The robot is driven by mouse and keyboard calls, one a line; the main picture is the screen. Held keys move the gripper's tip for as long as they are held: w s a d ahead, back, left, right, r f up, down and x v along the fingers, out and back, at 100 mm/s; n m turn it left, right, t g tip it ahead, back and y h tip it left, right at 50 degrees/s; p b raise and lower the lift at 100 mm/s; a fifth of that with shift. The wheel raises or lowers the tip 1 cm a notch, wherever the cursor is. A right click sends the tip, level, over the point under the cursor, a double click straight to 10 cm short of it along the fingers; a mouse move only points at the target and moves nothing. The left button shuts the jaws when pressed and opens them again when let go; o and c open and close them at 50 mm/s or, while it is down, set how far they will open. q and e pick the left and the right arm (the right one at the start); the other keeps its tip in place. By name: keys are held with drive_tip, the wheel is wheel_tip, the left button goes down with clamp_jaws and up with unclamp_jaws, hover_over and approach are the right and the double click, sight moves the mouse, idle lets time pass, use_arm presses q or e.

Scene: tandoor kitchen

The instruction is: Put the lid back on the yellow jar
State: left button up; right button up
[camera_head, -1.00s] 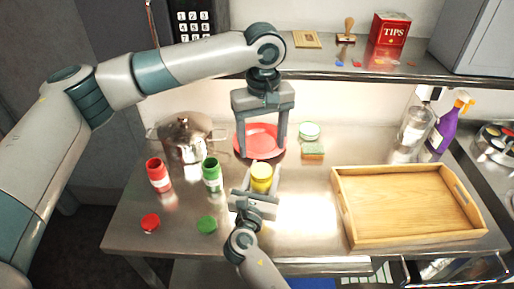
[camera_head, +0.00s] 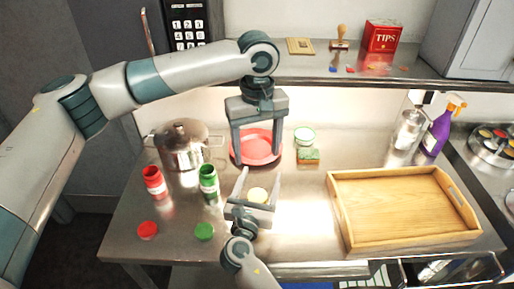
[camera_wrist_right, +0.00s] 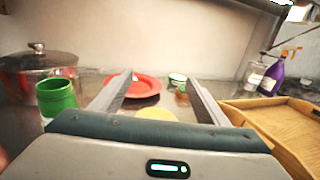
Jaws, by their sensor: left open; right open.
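A pale yellow round thing (camera_head: 257,195) shows between the fingers of my right gripper (camera_head: 260,182). It also shows low between them in the right wrist view (camera_wrist_right: 155,113). The gripper hides its lower part, so I cannot tell whether it is the yellow jar or its lid. The right gripper's fingers are spread on both sides of it and look apart from it. My left gripper (camera_head: 256,158) is open and empty, pointing down in front of the red plate (camera_head: 258,146).
A green jar (camera_head: 208,180) and a red jar (camera_head: 154,182) stand left, with a green lid (camera_head: 204,231) and red lid (camera_head: 147,230) before them. A pot (camera_head: 183,148) is behind. A sponge (camera_head: 308,157) is at the back; a wooden tray (camera_head: 335,205) fills the right.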

drive_tip(key=shift+s+a, duration=0.15)
drive_tip(key=shift+s, duration=0.45)
drive_tip(key=p+v, duration=0.3)
drive_tip(key=v, duration=1.3)
drive_tip(key=shift+a, duration=0.1)
